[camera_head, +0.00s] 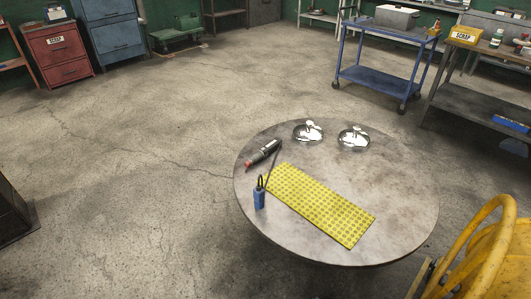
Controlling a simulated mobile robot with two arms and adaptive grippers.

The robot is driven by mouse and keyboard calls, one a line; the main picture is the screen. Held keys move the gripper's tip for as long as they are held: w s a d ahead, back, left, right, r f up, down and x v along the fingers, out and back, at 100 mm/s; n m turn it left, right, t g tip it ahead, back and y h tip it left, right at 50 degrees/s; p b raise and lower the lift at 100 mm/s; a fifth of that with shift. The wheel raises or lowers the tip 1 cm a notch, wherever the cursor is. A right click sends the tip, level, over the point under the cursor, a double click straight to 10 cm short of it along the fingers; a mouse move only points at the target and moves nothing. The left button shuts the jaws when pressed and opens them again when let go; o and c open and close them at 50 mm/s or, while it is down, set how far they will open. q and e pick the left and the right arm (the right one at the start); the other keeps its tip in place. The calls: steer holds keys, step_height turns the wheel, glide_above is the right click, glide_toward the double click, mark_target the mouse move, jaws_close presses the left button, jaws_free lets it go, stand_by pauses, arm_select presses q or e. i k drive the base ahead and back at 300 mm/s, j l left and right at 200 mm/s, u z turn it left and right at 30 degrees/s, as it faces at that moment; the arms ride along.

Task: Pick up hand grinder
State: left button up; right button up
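A dark grey and silver tool with a red end (263,153), which looks like the hand grinder, lies at the upper left of the round table (400,205). It lies on its side, tilted in the picture, with the red end toward the lower left. Neither my left nor my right gripper shows in the head view.
A blue radio-like object (259,198) with a thin dark antenna stands left of a perforated yellow mat (320,203). Two shiny dishes (308,132) (353,139) sit at the table's far side. A yellow chair-like frame (480,255) is at lower right. Floor left of the table is clear.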

mark_target(270, 147)
steer(key=i+j+u, duration=0.1)
steer(key=j, duration=0.3)
steer(key=i+j+u, duration=0.1)
steer(key=j, duration=0.3)
steer(key=i+j, duration=0.25)
steer(key=i, duration=0.2)
steer(key=i+j, duration=0.3)
steer(key=i, duration=0.2)
steer(key=i+j, duration=0.25)
steer(key=i, duration=0.2)
steer(key=i+j, duration=0.3)
steer(key=i, duration=0.2)
steer(key=i+j, duration=0.25)
steer(key=i, duration=0.2)
